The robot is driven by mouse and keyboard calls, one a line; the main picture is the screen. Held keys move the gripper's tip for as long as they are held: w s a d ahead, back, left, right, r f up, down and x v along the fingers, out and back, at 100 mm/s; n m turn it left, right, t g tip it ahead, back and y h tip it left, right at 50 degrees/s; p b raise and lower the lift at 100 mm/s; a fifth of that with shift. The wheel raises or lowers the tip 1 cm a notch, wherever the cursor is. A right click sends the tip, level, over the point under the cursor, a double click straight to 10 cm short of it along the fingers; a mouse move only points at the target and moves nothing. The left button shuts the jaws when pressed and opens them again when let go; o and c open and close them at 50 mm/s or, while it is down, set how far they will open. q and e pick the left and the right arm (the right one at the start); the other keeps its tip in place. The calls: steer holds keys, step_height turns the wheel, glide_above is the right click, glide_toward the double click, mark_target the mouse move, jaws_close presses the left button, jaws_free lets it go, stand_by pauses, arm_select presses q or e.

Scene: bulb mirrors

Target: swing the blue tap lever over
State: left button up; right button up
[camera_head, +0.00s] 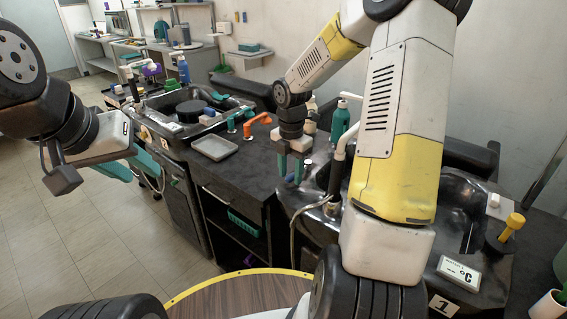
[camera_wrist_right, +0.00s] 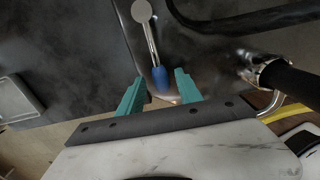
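The blue tap lever (camera_wrist_right: 160,78) shows in the right wrist view as a metal rod with a blue tip, running from a round metal hub (camera_wrist_right: 142,11). My right gripper (camera_wrist_right: 160,90) is open, its two teal fingers on either side of the blue tip with gaps visible, so it is not clamped. In the head view my right gripper (camera_head: 292,166) points down by the near black basin; I cannot make out the lever there. My left gripper (camera_head: 131,167) hangs at the left over the floor, its teal fingers apart and empty.
A black basin (camera_head: 465,190) with a yellow-topped tap (camera_head: 512,224) lies right. An orange lever (camera_head: 256,124), a grey tray (camera_head: 214,147) and a green bottle (camera_head: 340,122) stand on the counter. A black-gripped hose (camera_wrist_right: 285,78) is right of my right fingers.

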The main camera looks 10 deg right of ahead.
steer(key=shift+r, duration=3)
steer(key=shift+r, duration=0.1)
steer(key=s+a+r+m+t, duration=0.1)
steer(key=s+r+m, duration=0.4)
steer(key=r, duration=0.6)
steer(key=s+a+r+m+t+y, duration=0.1)
steer(key=s+r+m+t, duration=0.1)
steer(key=s+m, duration=0.5)
steer(key=s+a+r+m+t+y, duration=0.1)
steer(key=s+a+m+t, duration=0.1)
steer(key=s+m, duration=0.6)
steer(key=m+t, duration=0.1)
steer(key=m, duration=0.3)
steer(key=shift+r+m, duration=0.35)
steer(key=shift+m, duration=0.05)
